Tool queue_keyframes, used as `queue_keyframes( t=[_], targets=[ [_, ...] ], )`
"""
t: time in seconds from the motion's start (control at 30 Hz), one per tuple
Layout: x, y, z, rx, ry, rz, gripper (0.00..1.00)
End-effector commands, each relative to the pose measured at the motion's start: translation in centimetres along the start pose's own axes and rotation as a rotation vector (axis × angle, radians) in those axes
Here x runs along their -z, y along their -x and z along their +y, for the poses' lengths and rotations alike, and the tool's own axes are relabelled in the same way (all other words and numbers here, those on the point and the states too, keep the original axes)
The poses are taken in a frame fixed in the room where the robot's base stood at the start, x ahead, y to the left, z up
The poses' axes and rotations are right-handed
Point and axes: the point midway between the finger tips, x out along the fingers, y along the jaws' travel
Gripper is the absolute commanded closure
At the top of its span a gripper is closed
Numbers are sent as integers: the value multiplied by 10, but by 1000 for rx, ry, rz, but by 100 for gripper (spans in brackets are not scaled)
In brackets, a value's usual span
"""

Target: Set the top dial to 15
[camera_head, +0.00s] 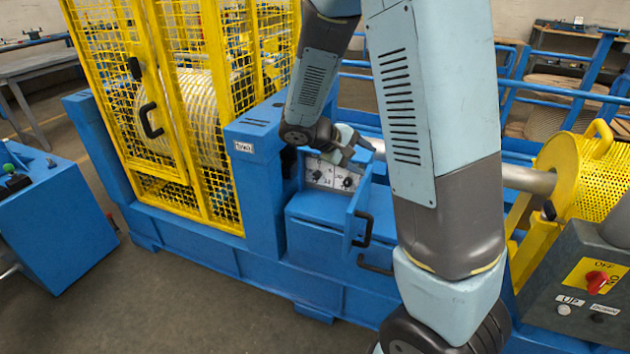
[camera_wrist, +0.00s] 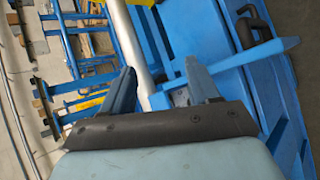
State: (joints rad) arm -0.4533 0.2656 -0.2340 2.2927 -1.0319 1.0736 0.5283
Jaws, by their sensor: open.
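A pale control panel (camera_head: 331,175) with small black dials sits in an open recess of the blue machine, in the middle of the head view. One dial (camera_head: 348,183) shows at its right and another (camera_head: 318,175) at its left. The scale numbers are too small to read, and I cannot tell which dial is the top one. My gripper (camera_head: 352,146) is just above the panel in the head view and may hide part of it. In the wrist view my gripper (camera_wrist: 162,86) has its fingers apart with nothing held between them. No dial is clear in that view.
A blue door (camera_head: 357,215) with a black handle stands open at the recess's right. A yellow mesh cage (camera_head: 185,110) stands left. A grey shaft (camera_head: 528,180) runs behind my arm to a yellow guard (camera_head: 590,170). A grey switch box (camera_head: 580,285) is at right.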

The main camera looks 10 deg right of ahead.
Motion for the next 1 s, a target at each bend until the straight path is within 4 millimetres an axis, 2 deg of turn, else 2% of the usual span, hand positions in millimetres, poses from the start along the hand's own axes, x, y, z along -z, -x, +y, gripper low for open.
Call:
queue_keyframes(
  t=[0.03, 0.37, 0.57, 0.8, 1.0],
  targets=[
    [12, -4, -6, -45, 33, -5, 40],
    [89, -22, -39, -345, 213, 32, 40],
    [135, -29, -69, -527, 327, 89, 40],
    [189, -35, -117, -736, 473, 194, 40],
    [224, -39, -160, -878, 585, 292, 40]
  ],
)
